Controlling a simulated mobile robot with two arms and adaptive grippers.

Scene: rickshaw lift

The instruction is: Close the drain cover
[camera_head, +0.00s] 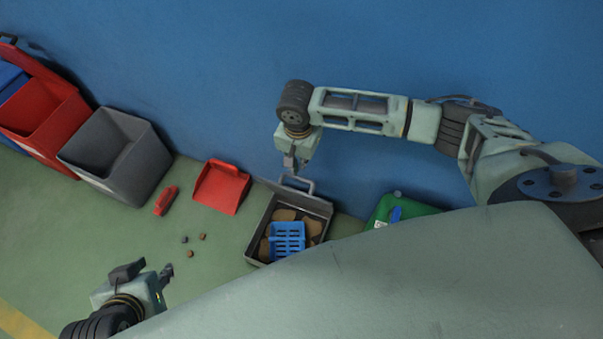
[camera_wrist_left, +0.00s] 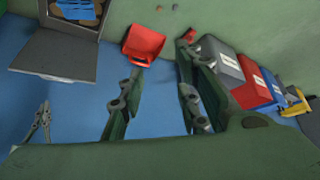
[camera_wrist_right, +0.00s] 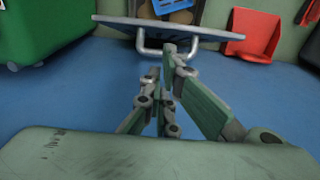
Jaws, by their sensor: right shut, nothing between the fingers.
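The drain (camera_head: 249,238) is an open grey box in the floor with brown matter and a blue basket (camera_head: 287,240) inside. Its grey cover (camera_wrist_left: 52,58) stands raised at the wall side in the left wrist view; the right wrist view shows the cover (camera_wrist_right: 215,33) nearly edge-on, with its metal handle (camera_wrist_right: 142,45). My right gripper (camera_head: 290,162) is shut and empty just above the handle in the head view. Its fingertips (camera_wrist_right: 170,62) overlap the handle in the right wrist view; contact is unclear. My left gripper (camera_head: 147,272) is open and empty, low at the left, away from the drain.
A red dustpan (camera_head: 221,188), a red brush (camera_head: 166,200) and small debris (camera_head: 190,240) lie left of the drain. A grey bin (camera_head: 115,155) and red bin (camera_head: 45,115) stand farther left. A green container (camera_head: 405,210) stands right of the drain. The blue wall is close behind.

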